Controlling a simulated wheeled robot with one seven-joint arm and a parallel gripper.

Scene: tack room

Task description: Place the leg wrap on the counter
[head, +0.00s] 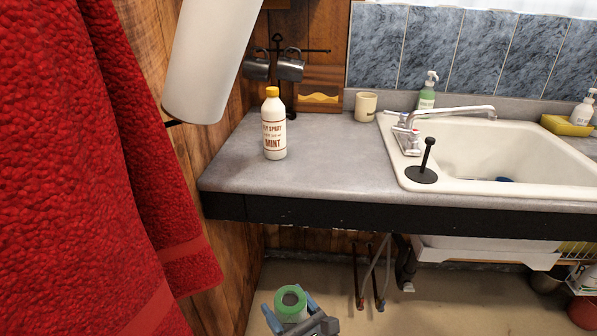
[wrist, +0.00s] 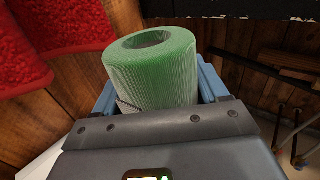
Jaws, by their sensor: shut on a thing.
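The leg wrap (head: 290,301) is a green and white roll with a hollow middle. My gripper (head: 290,311) is shut on it, with blue fingers on both sides, low in front of the counter and below its top. In the wrist view the leg wrap (wrist: 152,68) stands up between the fingers of my gripper (wrist: 160,98). The counter (head: 325,150) is grey with a dark front edge and lies above and beyond my gripper.
A cream mug (head: 366,106) stands at the back. A white sink (head: 450,170) and a black plunger-like stand (head: 425,165) are to the right. A red towel (head: 75,150) hangs at the left.

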